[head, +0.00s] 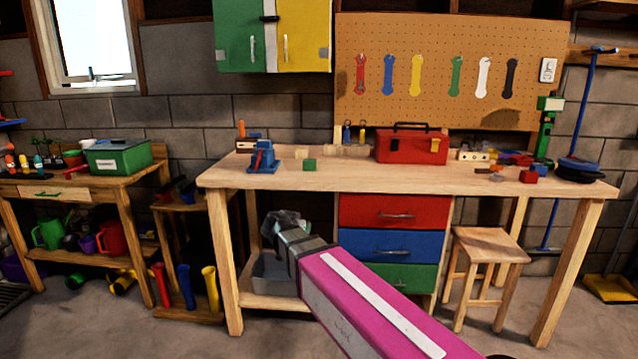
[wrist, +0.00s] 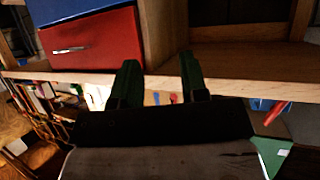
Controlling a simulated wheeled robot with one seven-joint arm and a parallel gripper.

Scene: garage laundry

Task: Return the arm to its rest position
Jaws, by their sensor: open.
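My arm reaches forward from the lower right of the head view, in front of the workbench (head: 290,180). Its end is below the bench top, left of the drawers. My gripper (wrist: 158,82) shows in the wrist view with its two dark green fingers apart and nothing between them. Beyond the fingers, the wrist view shows the wooden bench edge (wrist: 235,62) and the red drawer (wrist: 90,45), seemingly upside down. In the head view the fingertips are hard to make out.
The red drawer (head: 395,212) is close to my arm. A wooden stool (head: 488,245) stands at right. Open floor lies in front.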

